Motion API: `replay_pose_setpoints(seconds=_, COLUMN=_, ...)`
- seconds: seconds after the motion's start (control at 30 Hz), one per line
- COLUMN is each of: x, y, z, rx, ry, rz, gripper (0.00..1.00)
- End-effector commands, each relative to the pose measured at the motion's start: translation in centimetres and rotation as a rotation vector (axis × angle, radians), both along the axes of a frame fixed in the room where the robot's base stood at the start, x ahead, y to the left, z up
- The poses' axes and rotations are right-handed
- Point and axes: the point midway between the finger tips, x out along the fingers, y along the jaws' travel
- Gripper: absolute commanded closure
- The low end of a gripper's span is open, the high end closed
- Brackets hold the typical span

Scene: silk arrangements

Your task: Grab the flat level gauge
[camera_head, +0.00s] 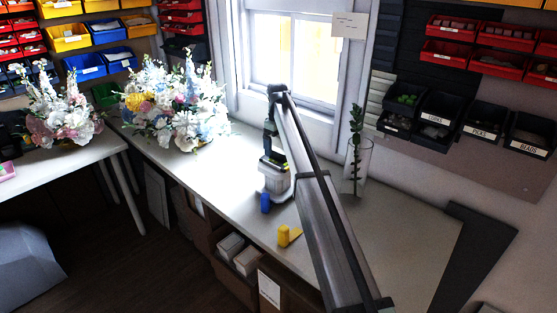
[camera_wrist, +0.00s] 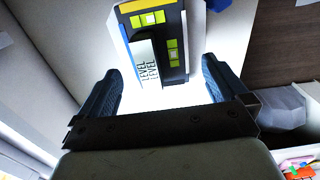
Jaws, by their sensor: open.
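The flat level gauge (camera_wrist: 172,45) shows at the top middle of the wrist view. It has a dark face with yellow-green vials, a pale strip printed "LEVEL" and a blue left edge. My gripper (camera_wrist: 163,72) is open, with one dark finger on each side of the gauge's lower part. Gaps show between the fingers and the gauge; I cannot tell how far beyond the fingertips it lies. In the head view my arm reaches down over the white table, and the gauge is hard to make out there.
On the white table (camera_head: 400,225) stand a blue piece (camera_head: 265,202), a yellow piece (camera_head: 288,236) and a clear vase (camera_head: 357,165) with a green stem. A large flower arrangement (camera_head: 175,105) stands further left. The table's right part is clear.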

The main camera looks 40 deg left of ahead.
Motion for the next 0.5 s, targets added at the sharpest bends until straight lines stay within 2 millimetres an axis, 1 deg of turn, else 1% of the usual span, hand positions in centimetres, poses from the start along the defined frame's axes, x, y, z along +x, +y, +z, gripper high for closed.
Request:
replay_pose_setpoints(seconds=0.17, x=0.1, y=-0.1, z=-1.7, rx=-0.001, ry=0.001, rz=0.0, gripper=0.0)
replay_pose_setpoints(seconds=0.33, x=0.2, y=-0.2, z=-4.0, rx=-0.001, ry=0.001, rz=0.0, gripper=0.0)
replay_pose_setpoints(seconds=0.4, x=0.2, y=-0.2, z=-4.6, rx=-0.001, ry=0.0, rz=0.0, gripper=0.0)
replay_pose_setpoints(seconds=0.5, x=0.2, y=-0.1, z=-4.9, rx=0.0, ry=0.0, rz=0.0, gripper=0.0)
